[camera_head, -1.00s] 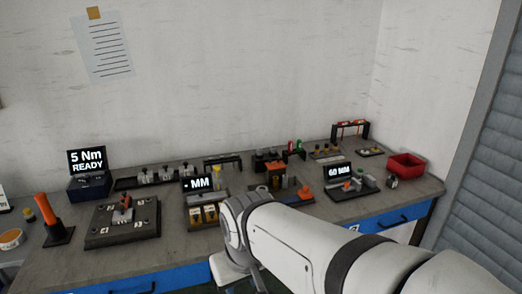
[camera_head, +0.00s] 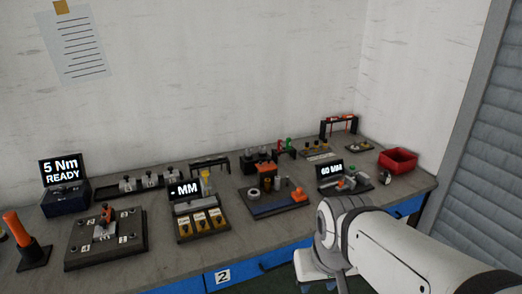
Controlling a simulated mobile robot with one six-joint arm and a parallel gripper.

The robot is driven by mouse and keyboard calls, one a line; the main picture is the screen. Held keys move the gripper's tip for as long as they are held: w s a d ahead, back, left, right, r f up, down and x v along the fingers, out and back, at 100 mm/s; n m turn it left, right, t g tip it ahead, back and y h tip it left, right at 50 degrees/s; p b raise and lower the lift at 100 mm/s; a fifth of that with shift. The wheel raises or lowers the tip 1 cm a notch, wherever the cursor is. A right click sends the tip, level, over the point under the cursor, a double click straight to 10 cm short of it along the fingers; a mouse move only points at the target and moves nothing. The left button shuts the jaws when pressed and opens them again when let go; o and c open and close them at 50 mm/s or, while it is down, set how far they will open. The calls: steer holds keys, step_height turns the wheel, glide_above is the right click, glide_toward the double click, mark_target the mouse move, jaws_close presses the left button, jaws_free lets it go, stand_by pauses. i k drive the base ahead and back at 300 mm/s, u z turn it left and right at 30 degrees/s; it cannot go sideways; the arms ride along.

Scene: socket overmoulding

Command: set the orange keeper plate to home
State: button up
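Several orange parts show, and I cannot tell for sure which is the keeper plate. One orange piece (camera_head: 299,195) sits at the right end of a dark fixture plate (camera_head: 262,209) with a blue strip, grey ring and upright pins. Another orange part (camera_head: 107,214) stands on the numbered plate (camera_head: 76,242) at left. My arm enters from the lower right.
The grey bench (camera_head: 180,262) runs along the wall. A 5 Nm READY display (camera_head: 62,171), a gauge with yellow blocks (camera_head: 200,222), an orange-handled tool (camera_head: 18,229) and a red bin (camera_head: 398,160) stand on it. Black racks line the back.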

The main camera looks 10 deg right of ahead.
mark_target(269, 165)
steer(key=u, duration=0.05)
steer(key=i, duration=1)
steer(key=z, duration=0.05)
